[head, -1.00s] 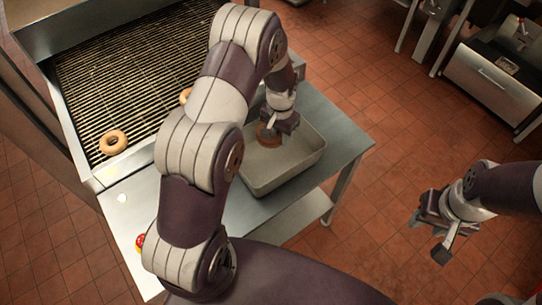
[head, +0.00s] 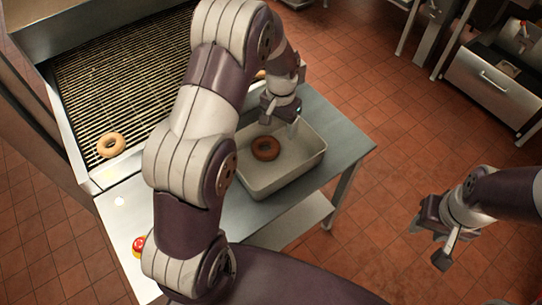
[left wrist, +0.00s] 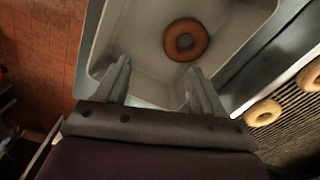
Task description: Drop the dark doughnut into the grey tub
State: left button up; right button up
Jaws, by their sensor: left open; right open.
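The dark doughnut (head: 265,148) lies flat on the floor of the grey tub (head: 287,187), toward its left side in the head view. The left wrist view also shows the dark doughnut (left wrist: 186,39) inside the grey tub (left wrist: 92,48). My left gripper (head: 282,122) is open and empty above the tub's far edge, apart from the doughnut. Its two spread fingers (left wrist: 160,85) show in the left wrist view with nothing between them. My right gripper (head: 428,243) is open and empty over the floor at the right.
The tub stands on a steel table (head: 335,135). A pale doughnut (head: 111,145) lies on the wire conveyor (head: 125,75) at the left; my left arm covers part of the conveyor. A red button (head: 138,245) sits at the table's near left. Tiled floor is clear between table and right arm.

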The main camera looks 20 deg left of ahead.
pick_arm(q)
notch_tip(320, 180, up, 6)
jog(key=shift+r, duration=0.25)
jog(key=s+d+n+t, duration=0.1)
jog(key=s+d+n, duration=0.1)
jog(key=s, duration=1.5)
jog(key=shift+s, duration=0.25)
jog(key=shift+s+r, duration=0.1)
jog(key=shift+s, duration=0.1)
jog(key=shift+w, duration=0.1)
